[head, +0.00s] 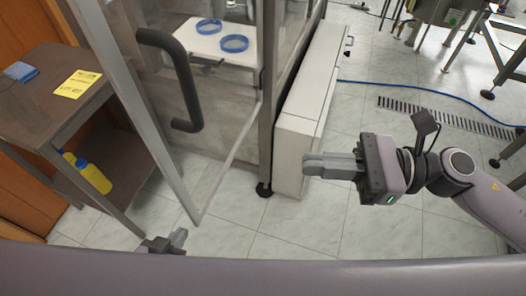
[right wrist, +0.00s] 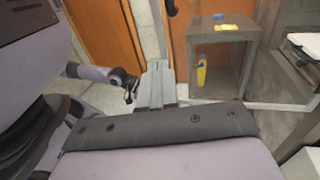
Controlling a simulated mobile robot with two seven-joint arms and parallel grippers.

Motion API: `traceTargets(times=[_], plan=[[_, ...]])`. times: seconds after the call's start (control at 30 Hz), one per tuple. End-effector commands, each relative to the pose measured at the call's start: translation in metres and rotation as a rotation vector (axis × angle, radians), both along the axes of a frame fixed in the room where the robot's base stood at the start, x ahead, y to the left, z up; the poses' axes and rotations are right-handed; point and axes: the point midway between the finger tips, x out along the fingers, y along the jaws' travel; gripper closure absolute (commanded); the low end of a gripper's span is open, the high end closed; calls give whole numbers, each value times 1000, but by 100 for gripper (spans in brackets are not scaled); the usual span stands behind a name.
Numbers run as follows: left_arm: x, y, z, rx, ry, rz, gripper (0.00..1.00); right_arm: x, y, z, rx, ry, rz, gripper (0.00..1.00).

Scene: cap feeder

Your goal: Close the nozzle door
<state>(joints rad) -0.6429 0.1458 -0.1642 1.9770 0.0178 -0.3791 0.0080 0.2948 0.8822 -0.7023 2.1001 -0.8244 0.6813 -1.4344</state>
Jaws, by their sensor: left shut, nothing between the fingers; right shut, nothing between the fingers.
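The nozzle door (head: 145,118) is a clear panel in a grey metal frame. It stands swung open in the head view, with its lower corner toward me. Its dark curved handle (head: 188,80) is on the near side. My left gripper (head: 184,235) is shut and empty, low in the head view, just below the door's lower corner; most of that arm is hidden. I cannot tell if it touches the door. My right gripper (head: 305,165) is shut and empty, to the right of the door and apart from it, pointing left; its fingers also show in the right wrist view (right wrist: 157,82).
A brown side table (head: 40,110) with a yellow label (head: 77,84) and yellow bottles (head: 93,177) stands left of the door. Blue rings (head: 234,43) lie on a white surface inside the machine. A white box (head: 310,85) stands right. Tiled floor is clear between.

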Motion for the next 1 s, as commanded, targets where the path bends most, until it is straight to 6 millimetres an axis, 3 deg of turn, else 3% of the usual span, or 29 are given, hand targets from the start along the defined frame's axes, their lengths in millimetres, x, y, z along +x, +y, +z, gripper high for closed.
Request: traceTargets(times=[0.3, 0.5, 1.0], plan=[[-4, 5, 14, 14, 4, 4, 100, 3, 57, 4, 3, 1, 1, 100], [-5, 4, 22, 11, 6, 6, 100, 5, 79, 2, 2, 2, -1, 100], [-5, 2, 24, 7, 7, 4, 100, 5, 86, 0, 0, 2, -2, 100]])
